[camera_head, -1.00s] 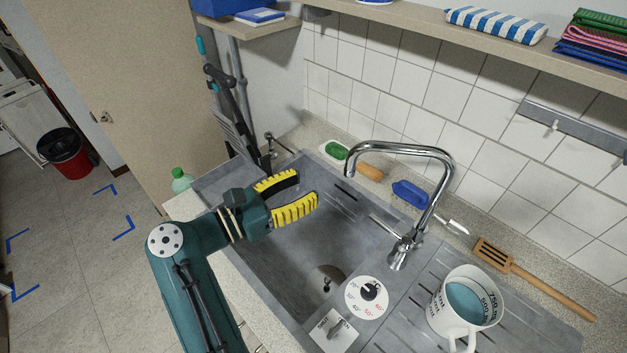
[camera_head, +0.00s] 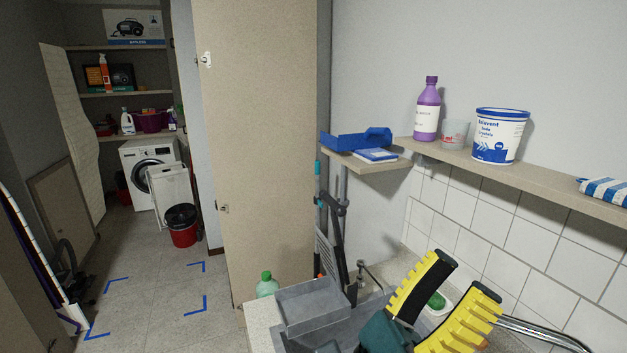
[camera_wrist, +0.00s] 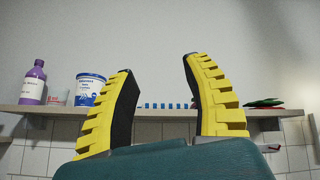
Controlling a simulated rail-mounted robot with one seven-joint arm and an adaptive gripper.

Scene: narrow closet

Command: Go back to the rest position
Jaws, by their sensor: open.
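My gripper (camera_head: 458,281) stands at the lower right of the head view, with its yellow-and-black fingers pointing up and spread apart. It is empty. In the wrist view the two fingers of my gripper (camera_wrist: 160,75) are wide apart, with nothing between them but the wall and the shelf behind. Behind the fingers, part of a green sponge (camera_head: 436,300) shows beside the tap. The grey sink (camera_head: 318,308) is only partly in view, and my gripper hides much of it.
A shelf (camera_head: 545,183) on the right wall bears a purple bottle (camera_head: 427,110), a clear cup (camera_head: 454,134) and a white-and-blue tub (camera_head: 498,137). The chrome tap (camera_head: 540,331) is close to my gripper. A green bottle (camera_head: 267,285) stands left of the sink. The floor (camera_head: 150,300) at left is largely clear.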

